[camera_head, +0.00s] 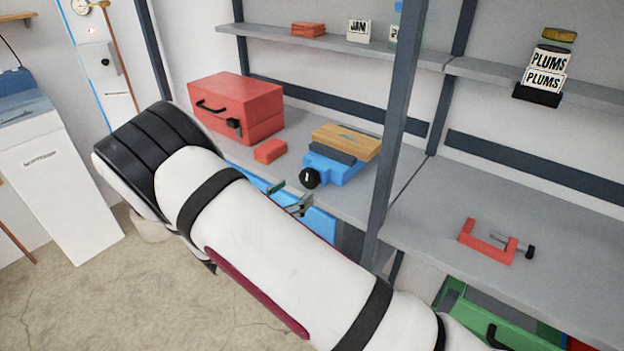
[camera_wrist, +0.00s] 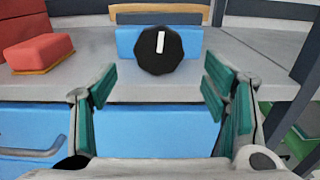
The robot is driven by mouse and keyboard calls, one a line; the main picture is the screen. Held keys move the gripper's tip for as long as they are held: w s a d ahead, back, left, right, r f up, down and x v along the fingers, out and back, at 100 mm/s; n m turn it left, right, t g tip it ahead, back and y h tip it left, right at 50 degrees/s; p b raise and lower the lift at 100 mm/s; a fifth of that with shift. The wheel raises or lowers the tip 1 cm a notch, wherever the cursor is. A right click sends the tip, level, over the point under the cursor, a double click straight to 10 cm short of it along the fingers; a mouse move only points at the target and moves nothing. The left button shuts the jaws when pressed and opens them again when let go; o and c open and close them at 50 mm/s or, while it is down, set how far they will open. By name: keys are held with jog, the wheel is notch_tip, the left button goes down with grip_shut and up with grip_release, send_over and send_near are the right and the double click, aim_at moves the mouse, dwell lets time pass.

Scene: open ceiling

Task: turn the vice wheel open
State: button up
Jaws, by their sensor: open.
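The blue vice (camera_head: 337,169) stands on the grey shelf, with a wooden board (camera_head: 347,142) at its top. Its black wheel (camera_head: 309,178) faces the front and bears a white mark. In the wrist view the wheel (camera_wrist: 159,49) is straight ahead on the blue vice body (camera_wrist: 126,38), its white mark close to upright. My gripper (camera_wrist: 163,88) is open and empty, its green-padded fingers to either side below the wheel and apart from it. In the head view my gripper (camera_head: 290,197) shows just in front of the shelf edge, partly hidden by my arm.
A red toolbox (camera_head: 245,108) and a small red block (camera_head: 270,151) sit left of the vice. A dark upright post (camera_head: 395,125) stands to its right. A red clamp (camera_head: 487,241) lies on the right shelf. Blue drawer fronts (camera_wrist: 35,125) are below the shelf.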

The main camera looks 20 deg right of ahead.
aim_at(307, 182)
jog(key=x, duration=0.7)
jog(key=shift+w, duration=0.1)
jog(key=shift+c, duration=0.4)
